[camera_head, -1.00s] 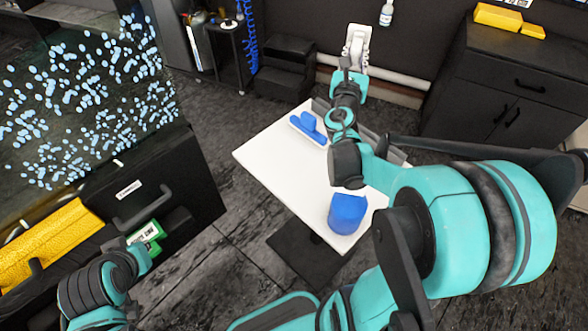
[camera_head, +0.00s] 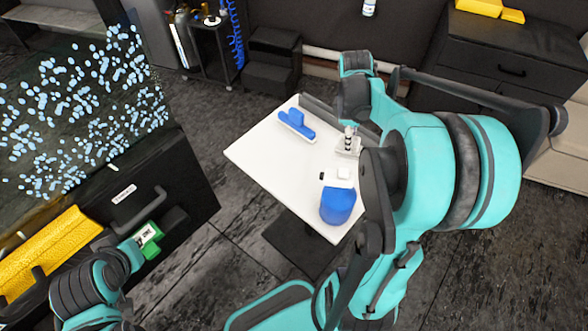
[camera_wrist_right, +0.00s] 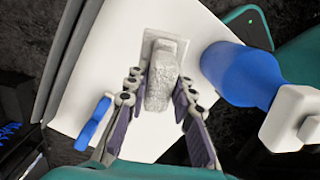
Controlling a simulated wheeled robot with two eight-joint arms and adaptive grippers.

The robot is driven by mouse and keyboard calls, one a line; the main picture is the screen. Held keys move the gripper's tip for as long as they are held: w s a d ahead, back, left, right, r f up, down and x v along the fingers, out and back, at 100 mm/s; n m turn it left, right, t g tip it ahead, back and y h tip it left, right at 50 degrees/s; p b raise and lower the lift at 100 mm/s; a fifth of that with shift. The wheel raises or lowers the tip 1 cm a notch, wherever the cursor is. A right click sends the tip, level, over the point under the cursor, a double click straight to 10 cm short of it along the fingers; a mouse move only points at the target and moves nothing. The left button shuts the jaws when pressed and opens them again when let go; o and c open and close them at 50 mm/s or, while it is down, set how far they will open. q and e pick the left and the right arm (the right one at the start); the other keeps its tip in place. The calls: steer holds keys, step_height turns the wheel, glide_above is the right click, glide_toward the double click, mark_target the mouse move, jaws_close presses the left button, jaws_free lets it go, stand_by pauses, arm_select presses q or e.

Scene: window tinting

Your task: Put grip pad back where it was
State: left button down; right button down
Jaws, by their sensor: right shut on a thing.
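The grip pad (camera_wrist_right: 161,76) is a pale grey block with a rough top and a flat plate, held between the two fingers of my right gripper (camera_wrist_right: 158,108) in the right wrist view. In the head view the pad (camera_head: 348,149) shows small and light, over the white table (camera_head: 262,150), below my right gripper (camera_head: 350,132). I cannot tell whether it touches the tabletop. My arm hides part of the table's right side. My left gripper (camera_head: 160,230) is low at the left beside a green item with a white label (camera_head: 150,241); its fingers are unclear.
A blue scraper-like tool (camera_head: 297,124) lies on the table's far left part. A grey raised rail (camera_wrist_right: 70,60) runs along one table edge. The table's left middle is bare.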

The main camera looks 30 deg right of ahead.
steer(key=shift+t+y, duration=0.4)
steer(key=shift+t, duration=0.1)
steer(key=w+a+f+b, duration=0.1)
steer(key=w+a+f, duration=0.1)
steer(key=a+f, duration=0.1)
steer(key=w+a+f+b, duration=0.2)
steer(key=w+a+f, duration=0.1)
steer(key=a+f, duration=0.1)
steer(key=w+a+f+b, duration=0.2)
steer(key=w+a+f, duration=0.1)
steer(key=a, duration=0.3)
steer(key=shift+w+f, duration=0.2)
steer(key=shift+f, duration=0.15)
steer(key=shift+a+r, duration=0.1)
steer(key=c, duration=1.3)
jaws_free()
steer(key=shift+r, duration=0.1)
